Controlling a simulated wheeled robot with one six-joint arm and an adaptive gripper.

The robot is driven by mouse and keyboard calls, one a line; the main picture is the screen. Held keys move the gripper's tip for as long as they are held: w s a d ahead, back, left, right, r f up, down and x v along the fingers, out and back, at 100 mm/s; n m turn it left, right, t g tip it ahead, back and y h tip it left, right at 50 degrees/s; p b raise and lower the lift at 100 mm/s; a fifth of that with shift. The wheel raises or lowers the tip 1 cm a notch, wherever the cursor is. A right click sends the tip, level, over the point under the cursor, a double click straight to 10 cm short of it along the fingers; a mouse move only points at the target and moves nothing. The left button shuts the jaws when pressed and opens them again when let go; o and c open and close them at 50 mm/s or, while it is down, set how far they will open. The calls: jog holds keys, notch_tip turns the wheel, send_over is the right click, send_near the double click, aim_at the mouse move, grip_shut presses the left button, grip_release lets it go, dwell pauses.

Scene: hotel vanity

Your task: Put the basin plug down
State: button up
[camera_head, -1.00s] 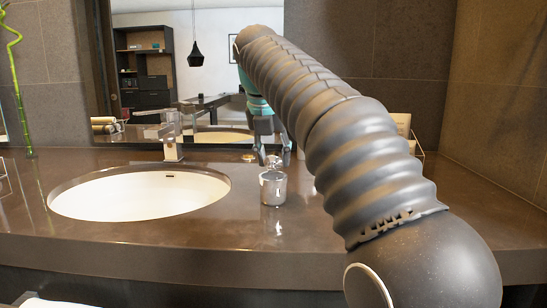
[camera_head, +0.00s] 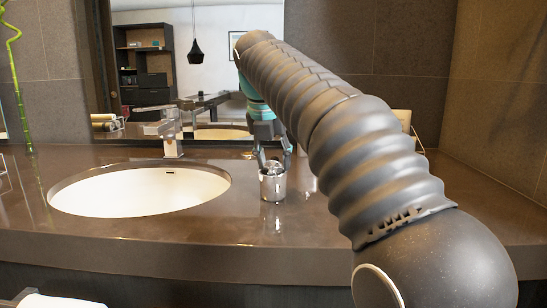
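My gripper (camera_head: 273,163) points down over the counter, right of the basin (camera_head: 75,206). Its two fingers are spread around the top of a shiny metal cup-shaped container (camera_head: 273,187). The container stands upright on the counter. A small shiny piece (camera_head: 270,167) shows at its mouth, between the fingertips. It may be the basin plug, but it is too small to be sure. I cannot tell whether the fingers touch it. My arm hides part of the gripper.
The brown counter (camera_head: 180,237) is clear in front of the container. A chrome tap (camera_head: 172,140) stands behind the basin. A small gold-coloured disc (camera_head: 248,155) lies behind the container. A mirror (camera_head: 250,75) rises at the back. A green stalk (camera_head: 20,90) stands at the left.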

aim_at(269, 172)
jog(key=shift+o, duration=1.2)
jog(key=shift+r, duration=0.1)
jog(key=shift+r, duration=0.35)
jog(key=d+v, duration=0.1)
jog(key=v, duration=0.6)
jog(key=shift+a+r, duration=0.4)
jog(key=shift+a, duration=0.15)
jog(key=shift+s, duration=0.1)
